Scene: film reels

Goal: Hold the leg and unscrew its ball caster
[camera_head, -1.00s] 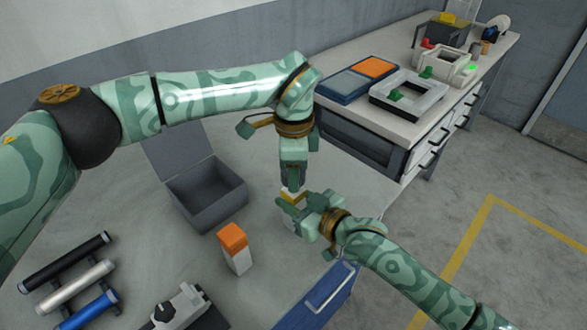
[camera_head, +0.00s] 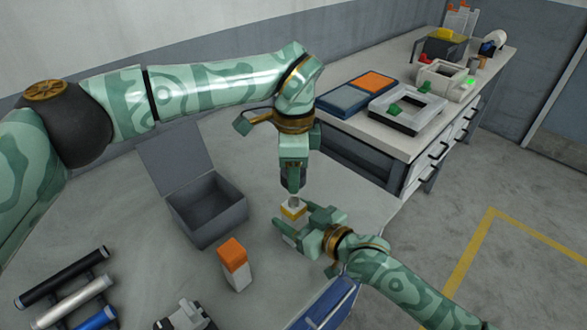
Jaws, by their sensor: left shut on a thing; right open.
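The leg (camera_head: 291,212) shows as a short pale piece with a yellow band, below my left gripper. A small grey rounded part, which looks like the ball caster (camera_head: 294,202), sits at its top end. My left gripper (camera_head: 293,188) points down and is shut on the caster's upper part; its fingers hide much of the grip. My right gripper (camera_head: 302,226) is open, its two fingers spread on the near right side of the leg. The leg's lower end is partly hidden, and I cannot tell whether it touches the table.
An open grey box (camera_head: 209,220) and an orange-topped white block (camera_head: 235,265) stand left on the grey table (camera_head: 150,236). Several tubes (camera_head: 62,292) lie at lower left. A blue case (camera_head: 328,305) is at the front. A white-topped workbench (camera_head: 372,137) stands behind right.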

